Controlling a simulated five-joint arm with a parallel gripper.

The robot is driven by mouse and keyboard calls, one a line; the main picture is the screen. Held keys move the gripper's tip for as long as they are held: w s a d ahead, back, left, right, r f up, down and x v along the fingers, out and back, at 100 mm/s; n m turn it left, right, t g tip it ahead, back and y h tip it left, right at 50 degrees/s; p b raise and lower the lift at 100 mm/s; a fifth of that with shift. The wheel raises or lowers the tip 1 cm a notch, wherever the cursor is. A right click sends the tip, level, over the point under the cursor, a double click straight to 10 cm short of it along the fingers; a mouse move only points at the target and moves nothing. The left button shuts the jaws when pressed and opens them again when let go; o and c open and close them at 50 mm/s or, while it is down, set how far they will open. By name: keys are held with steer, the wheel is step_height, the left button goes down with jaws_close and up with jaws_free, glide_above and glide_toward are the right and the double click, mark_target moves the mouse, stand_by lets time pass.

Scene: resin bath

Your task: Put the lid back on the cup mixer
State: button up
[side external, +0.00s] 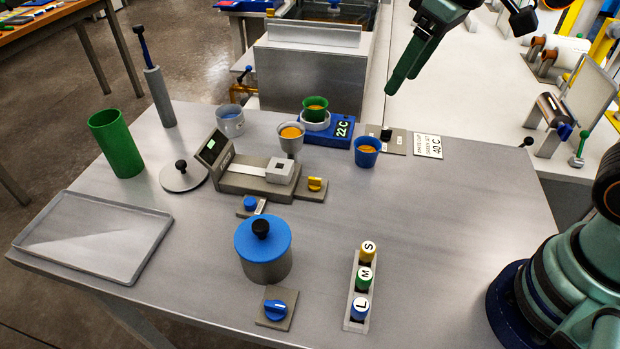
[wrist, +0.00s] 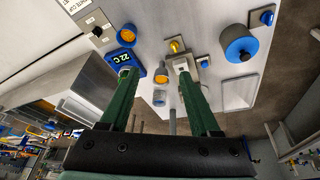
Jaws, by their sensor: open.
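A grey pot with a blue top and a black knob (side external: 263,254) stands at the front middle of the table; its blue top also shows in the wrist view (wrist: 240,47). The blue top sits on the pot. A flat grey round lid with a black knob (side external: 178,181) lies on the table left of the grey device with a small screen (side external: 240,180). Which of these is the cup mixer is not certain. My gripper (side external: 400,82) is open and empty, high above the back right of the table. In the wrist view its green fingers (wrist: 156,72) are spread apart.
Cups stand mid-table: a steel one (side external: 291,148), a blue one (side external: 366,159) and a green one on a blue 22 C base (side external: 340,129). A green cylinder (side external: 116,150) and a tray (side external: 60,274) are at left. A bottle rack (side external: 349,310) is in front.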

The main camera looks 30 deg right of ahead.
steer(key=s+d+f+m+t, duration=0.1)
steer(key=s+d+f+m, duration=0.2)
steer(key=d, duration=0.4)
steer(key=shift+s+d+t+h, duration=0.4)
steer(key=shift+s, duration=0.25)
stand_by(0.4)
